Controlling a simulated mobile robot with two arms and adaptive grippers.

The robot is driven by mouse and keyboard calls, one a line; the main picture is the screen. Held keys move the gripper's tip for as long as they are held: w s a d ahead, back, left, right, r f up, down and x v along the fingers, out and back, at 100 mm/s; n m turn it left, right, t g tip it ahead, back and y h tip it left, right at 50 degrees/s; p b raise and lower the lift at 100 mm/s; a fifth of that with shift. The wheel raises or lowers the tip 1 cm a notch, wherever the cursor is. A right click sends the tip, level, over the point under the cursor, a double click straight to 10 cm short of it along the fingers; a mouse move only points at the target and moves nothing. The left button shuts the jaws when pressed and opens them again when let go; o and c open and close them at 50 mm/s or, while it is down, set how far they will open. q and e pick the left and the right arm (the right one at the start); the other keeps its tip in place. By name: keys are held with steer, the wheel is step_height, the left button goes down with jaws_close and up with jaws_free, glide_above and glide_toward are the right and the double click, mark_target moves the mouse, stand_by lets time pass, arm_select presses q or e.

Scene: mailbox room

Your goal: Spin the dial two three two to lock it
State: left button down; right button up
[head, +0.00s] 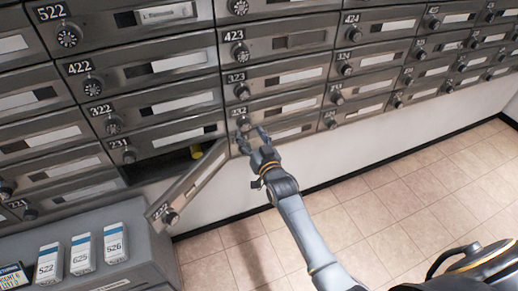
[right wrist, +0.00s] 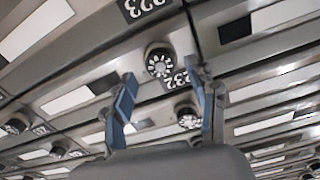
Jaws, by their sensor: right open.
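The dial labelled 232 (head: 243,123) is a small dark round knob on the front of a grey metal mailbox, near the bottom of the wall of boxes. My right gripper (head: 255,138) is open just below and right of this dial in the head view. In the right wrist view the dial (right wrist: 159,62) shows a pale spoked face beside its 232 label. It lies ahead of the gripper (right wrist: 165,88), whose two blue fingers are spread apart and empty. I cannot tell whether a finger touches anything. My left gripper is out of view.
An open mailbox door (head: 190,187) hangs out left of my right gripper, with a yellow item (head: 196,152) in the compartment behind it. A grey cabinet (head: 150,252) at lower left bears white numbered boxes (head: 83,253). Tiled floor (head: 400,185) is clear at right.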

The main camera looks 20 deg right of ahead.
steer(key=s, duration=0.9)
steer(key=shift+s+d, duration=0.2)
steer(key=shift+s, duration=0.2)
